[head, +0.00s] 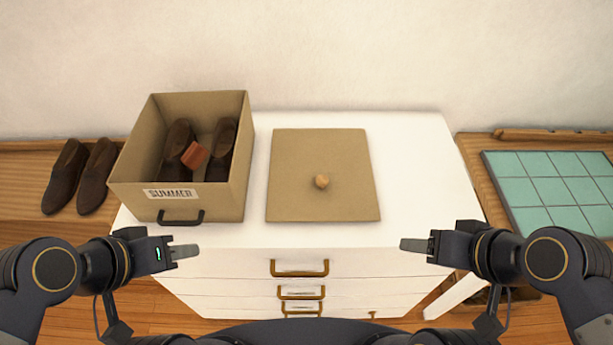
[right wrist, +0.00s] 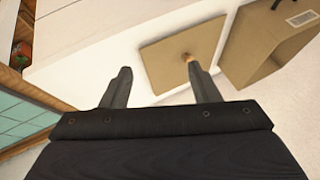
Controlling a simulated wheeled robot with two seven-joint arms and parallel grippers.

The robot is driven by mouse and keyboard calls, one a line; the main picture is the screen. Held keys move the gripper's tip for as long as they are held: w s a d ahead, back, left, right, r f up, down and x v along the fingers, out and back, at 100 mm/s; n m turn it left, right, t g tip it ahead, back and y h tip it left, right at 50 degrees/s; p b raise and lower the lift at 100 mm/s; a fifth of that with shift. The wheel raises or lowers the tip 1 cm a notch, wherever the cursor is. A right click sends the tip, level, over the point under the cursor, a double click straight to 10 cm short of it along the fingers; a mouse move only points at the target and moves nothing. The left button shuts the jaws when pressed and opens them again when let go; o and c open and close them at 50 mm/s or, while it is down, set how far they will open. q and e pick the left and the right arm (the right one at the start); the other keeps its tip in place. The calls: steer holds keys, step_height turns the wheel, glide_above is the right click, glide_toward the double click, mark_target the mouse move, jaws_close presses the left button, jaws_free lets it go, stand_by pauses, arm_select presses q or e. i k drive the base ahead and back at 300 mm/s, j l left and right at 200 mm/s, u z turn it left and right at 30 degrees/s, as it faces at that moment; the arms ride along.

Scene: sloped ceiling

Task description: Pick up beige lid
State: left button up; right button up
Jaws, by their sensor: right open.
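The beige lid (head: 318,203) is a flat square panel with a small round wooden knob (head: 322,181) at its middle. It lies flat on the white dresser top, right of the beige box. The lid also shows in the right wrist view (right wrist: 165,62), beyond my fingers. My right gripper (head: 412,245) is at the dresser's front right, apart from the lid; its two fingers are spread and empty in the right wrist view (right wrist: 160,88). My left gripper (head: 188,252) is in front of the dresser's left side, apart from everything. Its finger gap is not clear.
An open beige box (head: 135,190) labelled SUMMER holds brown shoes and a small orange-brown block (head: 195,155). The white dresser (head: 415,170) has free room right of the lid. Brown shoes (head: 80,178) stand at left; a green tiled panel (head: 555,185) lies at right.

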mark_target(316, 175)
steer(key=j, duration=0.45)
steer(key=i+j+u, duration=0.1)
steer(key=j, duration=0.3)
steer(key=i+j+u, duration=0.1)
steer(key=j, duration=0.35)
